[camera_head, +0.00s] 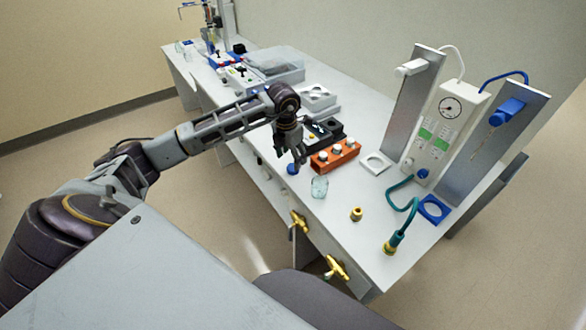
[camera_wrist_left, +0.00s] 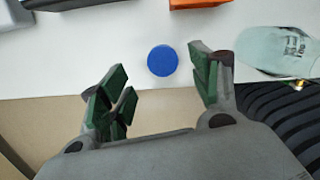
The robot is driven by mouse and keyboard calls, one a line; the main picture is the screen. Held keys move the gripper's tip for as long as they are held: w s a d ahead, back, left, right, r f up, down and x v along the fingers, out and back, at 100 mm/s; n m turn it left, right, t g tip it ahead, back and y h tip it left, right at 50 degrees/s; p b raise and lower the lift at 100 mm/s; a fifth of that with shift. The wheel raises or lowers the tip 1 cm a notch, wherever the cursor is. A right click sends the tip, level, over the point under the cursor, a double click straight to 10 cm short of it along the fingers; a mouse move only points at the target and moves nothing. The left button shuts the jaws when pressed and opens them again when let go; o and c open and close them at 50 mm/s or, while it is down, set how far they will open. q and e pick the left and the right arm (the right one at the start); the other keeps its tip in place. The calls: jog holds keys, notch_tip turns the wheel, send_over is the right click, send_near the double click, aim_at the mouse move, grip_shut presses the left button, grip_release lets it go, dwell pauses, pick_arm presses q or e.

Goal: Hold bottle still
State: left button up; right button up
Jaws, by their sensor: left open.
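A clear, greenish glass bottle (camera_head: 320,187) stands near the front edge of the white bench (camera_head: 345,215). In the left wrist view the bottle (camera_wrist_left: 275,55) shows at the upper right, outside the fingers, with dark print on its side. A round blue cap (camera_head: 292,169) lies on the bench to the left of the bottle. In the left wrist view the blue cap (camera_wrist_left: 162,60) lies beyond and between the fingertips. My left gripper (camera_head: 298,160) is open and empty above the bench edge; its green-padded fingers (camera_wrist_left: 157,85) are wide apart. My right gripper is not in view.
An orange rack (camera_head: 335,156) with white-capped items stands behind the bottle, beside a black rack (camera_head: 322,133). A gauge panel (camera_head: 440,130) stands at the right back. Yellow valves (camera_head: 337,267) stick out from the bench front.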

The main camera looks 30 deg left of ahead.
aim_at(292, 167)
pick_arm(q)
jog(key=f, duration=0.3)
jog(key=shift+w+d+f+p, duration=0.1)
jog(key=shift+d+f+p, duration=0.1)
jog(key=shift+f+p, duration=0.15)
jog(key=shift+w+f, duration=0.1)
jog(key=shift+f, duration=0.35)
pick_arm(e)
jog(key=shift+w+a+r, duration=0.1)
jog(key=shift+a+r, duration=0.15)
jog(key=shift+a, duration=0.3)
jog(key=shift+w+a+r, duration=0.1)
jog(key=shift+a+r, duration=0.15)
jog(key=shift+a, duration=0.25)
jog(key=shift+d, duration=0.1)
pick_arm(q)
jog(key=shift+c, duration=0.6)
jog(key=c, duration=0.7)
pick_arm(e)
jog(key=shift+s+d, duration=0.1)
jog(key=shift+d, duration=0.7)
